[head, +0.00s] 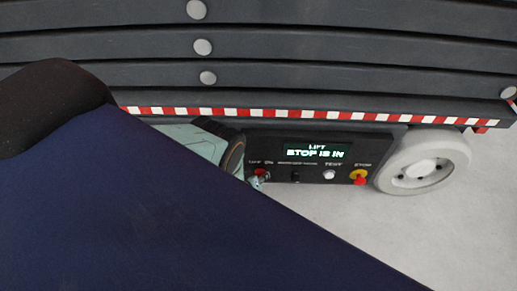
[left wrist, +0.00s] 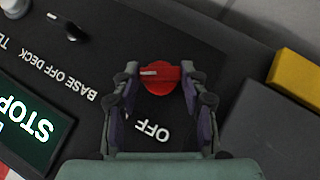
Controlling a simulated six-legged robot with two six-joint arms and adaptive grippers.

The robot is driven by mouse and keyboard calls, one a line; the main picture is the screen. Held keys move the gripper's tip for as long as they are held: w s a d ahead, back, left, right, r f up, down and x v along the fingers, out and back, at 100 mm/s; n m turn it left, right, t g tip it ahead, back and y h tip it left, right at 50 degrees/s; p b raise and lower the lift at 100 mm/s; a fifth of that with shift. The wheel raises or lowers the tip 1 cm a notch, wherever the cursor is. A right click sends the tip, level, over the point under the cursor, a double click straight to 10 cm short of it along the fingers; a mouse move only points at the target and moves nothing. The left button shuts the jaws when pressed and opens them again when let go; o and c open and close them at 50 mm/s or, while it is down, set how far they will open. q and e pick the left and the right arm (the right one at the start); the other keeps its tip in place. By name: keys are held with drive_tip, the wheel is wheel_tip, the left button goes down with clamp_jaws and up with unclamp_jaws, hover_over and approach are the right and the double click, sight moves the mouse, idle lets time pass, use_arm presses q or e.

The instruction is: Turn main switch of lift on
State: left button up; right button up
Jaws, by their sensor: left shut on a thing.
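The main switch is a red rotary knob (left wrist: 160,84) on the lift's dark control panel. It shows in the left wrist view with a pale mark on its left side and the word OFF printed nearby. In the head view the switch (head: 263,173) is at the panel's left end. My left gripper (left wrist: 159,76) is shut on the knob, with one finger on each side. In the head view its tip (head: 257,182) is small and partly hidden behind my blue arm. My right gripper is in neither view.
The panel's display (head: 317,152) reads LIFT, STOP IS IN. Right of the switch are a black knob (head: 295,176), a white TEST button (head: 329,174) and a red stop button on yellow (head: 360,179). A grey wheel (head: 388,180) stands at right. Dark lift rails (head: 330,55) run above.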

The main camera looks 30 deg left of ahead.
use_arm(q)
drive_tip(key=o, duration=1.1)
drive_tip(key=shift+o, duration=0.2)
drive_tip(key=shift+s, duration=0.1)
drive_tip(key=a+v, duration=0.1)
drive_tip(key=v, duration=1)
drive_tip(key=shift+s+d+r, duration=0.25)
drive_tip(key=shift+d+r, duration=0.15)
drive_tip(key=shift+d, duration=0.15)
drive_tip(key=s+d+r+m+g+p, duration=0.2)
drive_tip(key=s+r+g+p, duration=0.1)
drive_tip(key=s+r, duration=0.4)
drive_tip(key=s+d+r+m+g+p, duration=0.3)
drive_tip(key=s+r+g+p, duration=0.1)
drive_tip(key=s+r, duration=0.4)
drive_tip(key=s+d+r+m+g+h+p, duration=0.1)
drive_tip(key=s+d+r+m+g+p, duration=0.2)
drive_tip(key=s+r, duration=0.4)
wheel_tip(320, 180, up, 3)
drive_tip(key=shift+s+r+p, duration=0.1)
drive_tip(key=shift+s+p, duration=0.15)
drive_tip(key=shift+p, duration=0.6)
